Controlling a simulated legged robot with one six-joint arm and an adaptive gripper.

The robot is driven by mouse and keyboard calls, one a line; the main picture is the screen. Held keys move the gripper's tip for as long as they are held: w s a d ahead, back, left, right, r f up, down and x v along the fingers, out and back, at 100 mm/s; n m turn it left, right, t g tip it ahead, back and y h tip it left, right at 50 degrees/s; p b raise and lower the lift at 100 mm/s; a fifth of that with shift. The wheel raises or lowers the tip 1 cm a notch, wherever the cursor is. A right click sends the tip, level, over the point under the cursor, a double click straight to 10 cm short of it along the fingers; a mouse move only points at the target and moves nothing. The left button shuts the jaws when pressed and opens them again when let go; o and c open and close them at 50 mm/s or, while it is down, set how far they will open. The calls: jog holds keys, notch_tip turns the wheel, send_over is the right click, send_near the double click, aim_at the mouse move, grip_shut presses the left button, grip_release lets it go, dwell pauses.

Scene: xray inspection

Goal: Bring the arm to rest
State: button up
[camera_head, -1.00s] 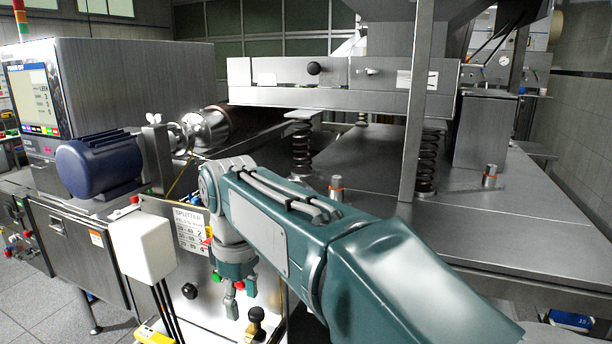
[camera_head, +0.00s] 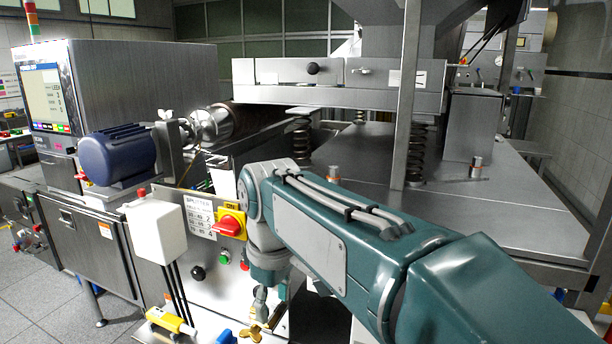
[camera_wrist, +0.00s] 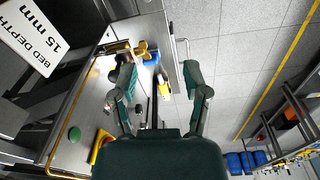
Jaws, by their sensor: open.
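My arm (camera_head: 335,235) reaches from the lower right toward the front panel of the steel machine. My gripper (camera_head: 268,305) hangs down from its end, just in front of the panel's lower right part. In the wrist view my gripper (camera_wrist: 155,62) has its two green fingers spread apart with nothing between them. The red rotary switch (camera_head: 231,222) on a yellow plate shows left of my arm. The green button (camera_head: 225,257) and black knob (camera_head: 198,272) sit below it, apart from the gripper. The gripper's fingertips are small and partly unclear in the head view.
A blue motor (camera_head: 118,155) and a white box (camera_head: 157,232) stick out on the left. A wide steel deck (camera_head: 430,190) with springs lies behind my arm. In the wrist view, grey floor (camera_wrist: 235,60) lies open on the right, with blue drums (camera_wrist: 240,162) at lower right.

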jog(key=s+d+f+m+t, duration=0.2)
jog(key=s+d+f+m, duration=0.2)
jog(key=s+d, duration=0.3)
jog(key=s+d+f+m+t, duration=0.3)
jog(key=s+d+m, duration=0.4)
jog(key=d, duration=0.6)
jog(key=shift+d+f+m, duration=0.25)
jog(key=shift+f+m, duration=0.05)
jog(key=shift+f, duration=0.25)
jog(key=shift+w, duration=0.1)
